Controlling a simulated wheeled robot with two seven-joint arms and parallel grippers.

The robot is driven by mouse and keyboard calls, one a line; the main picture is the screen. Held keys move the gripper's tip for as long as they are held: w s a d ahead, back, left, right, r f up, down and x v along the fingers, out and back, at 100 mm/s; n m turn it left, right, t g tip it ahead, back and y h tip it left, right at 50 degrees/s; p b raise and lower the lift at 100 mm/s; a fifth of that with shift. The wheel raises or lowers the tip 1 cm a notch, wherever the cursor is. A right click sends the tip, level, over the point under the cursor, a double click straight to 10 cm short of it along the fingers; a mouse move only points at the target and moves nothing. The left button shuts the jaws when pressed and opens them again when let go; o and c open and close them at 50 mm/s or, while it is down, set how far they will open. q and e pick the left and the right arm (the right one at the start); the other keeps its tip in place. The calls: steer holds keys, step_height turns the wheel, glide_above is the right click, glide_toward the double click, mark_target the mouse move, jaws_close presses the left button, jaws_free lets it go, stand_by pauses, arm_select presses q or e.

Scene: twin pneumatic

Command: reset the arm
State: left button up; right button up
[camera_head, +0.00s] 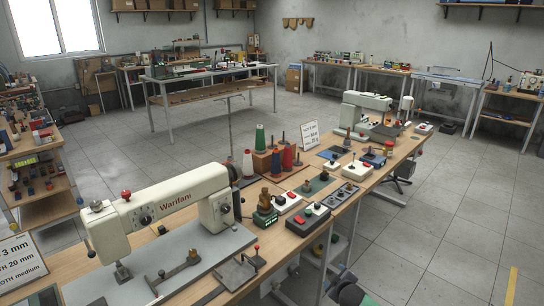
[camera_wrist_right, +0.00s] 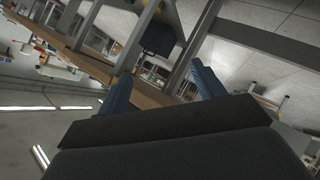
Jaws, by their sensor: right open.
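The right wrist view shows my right gripper (camera_wrist_right: 161,70) with its two blue fingers spread wide apart and nothing between them. It points at the underside and legs of a wooden-topped bench, which looks tilted in this view. I cannot tell how far the fingers are from the bench. My left gripper is in neither view. In the head view, a white sewing machine (camera_head: 165,212) marked "Warifani" stands on the long wooden workbench (camera_head: 60,262) in front of me.
Thread cones (camera_head: 260,138), small control boxes (camera_head: 308,219) and a second machine (camera_head: 366,108) stand along the bench. Metal bench legs and a dark box (camera_wrist_right: 157,38) are close in the right wrist view. Grey floor (camera_head: 455,215) is open at the right.

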steer(key=s+a+f+m+g, duration=0.2)
steer(key=s+f+g, duration=0.1)
steer(key=s, duration=1.3)
steer(key=s+a+f+m+g, duration=0.3)
steer(key=s+f, duration=0.3)
steer(key=s, duration=1)
steer(key=s+a+f+m+g, duration=0.2)
steer(key=s+f+m+g, duration=0.1)
steer(key=s, duration=1.3)
steer(key=shift+s+a+f+g, duration=0.25)
steer(key=shift+f+g, duration=0.55)
steer(key=shift+f, duration=0.15)
